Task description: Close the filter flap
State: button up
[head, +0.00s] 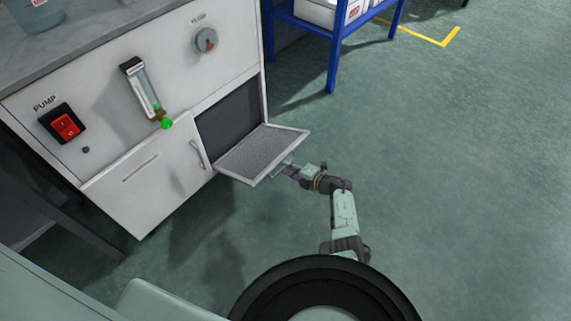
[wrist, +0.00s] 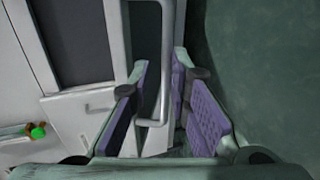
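The filter flap (head: 258,152) is a light-framed panel with a grey mesh face. In the head view it hangs open, swung out and down from the dark opening (head: 228,110) in the white cabinet front. My gripper (head: 288,169) is at the flap's outer edge, by its handle. In the wrist view my gripper (wrist: 162,85) has its two purple-padded fingers apart. The flap's grey bar handle (wrist: 166,60) lies between them, with gaps visible on both sides. Whether either pad touches the handle is hard to tell.
The cabinet also has a white door with its own handle (head: 196,155), a red pump switch (head: 66,126), a flow meter (head: 142,90) and a round dial (head: 206,40). A blue rack (head: 335,55) stands behind. The green floor to the right is clear.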

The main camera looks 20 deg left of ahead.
jog(key=p+v, duration=0.5)
jog(key=v, duration=0.5)
dwell(0.6)
dwell(0.6)
